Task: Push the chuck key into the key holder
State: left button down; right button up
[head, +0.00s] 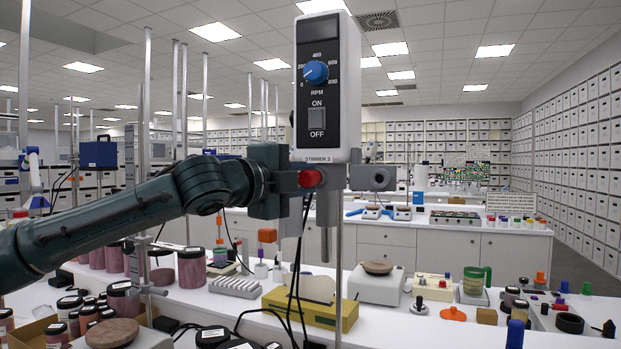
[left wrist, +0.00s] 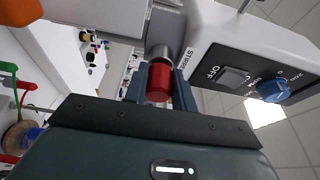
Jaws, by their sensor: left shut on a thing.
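My left gripper (head: 299,179) comes in from the left just under the stirrer (head: 327,95). In the left wrist view its two fingers (left wrist: 158,92) are shut on a red cylinder (left wrist: 155,81), which I take for the handle of the chuck key (head: 311,178). A grey round part (left wrist: 166,51) below the stirrer housing lies right behind the red cylinder; it looks like the key holder, but I cannot be sure. The red handle appears in line with it. The key's shaft is hidden, so I cannot tell how deep it sits. My right gripper is not in view.
The stirrer hangs on an upright metal rod (head: 338,262), with a grey clamp (head: 373,178) at its right. Black cables (head: 299,262) hang below. The bench underneath is crowded with pink jars (head: 192,268), a yellow box (head: 317,309) and a white balance (head: 376,286).

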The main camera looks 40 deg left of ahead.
aim_at(305, 180)
pick_arm(q)
jog(key=shift+s+d+b, duration=0.25)
jog(key=shift+s+b, duration=0.1)
jog(key=shift+s, duration=0.45)
dwell(0.4)
jog(key=shift+s, duration=0.1)
jog(key=shift+s+d+f+b, duration=0.1)
jog(key=shift+s+d+b, duration=0.15)
jog(key=shift+s+b, duration=0.3)
jog(key=shift+s+d+b, duration=0.2)
jog(key=shift+s+b, duration=0.25)
jog(key=shift+s, duration=0.2)
jog(key=shift+s+d+b, duration=0.2)
jog(key=shift+s+b, duration=0.2)
jog(key=shift+s, duration=0.2)
jog(key=shift+s+d+b, duration=0.15)
jog(key=shift+s+b, duration=0.25)
jog(key=shift+s, duration=0.15)
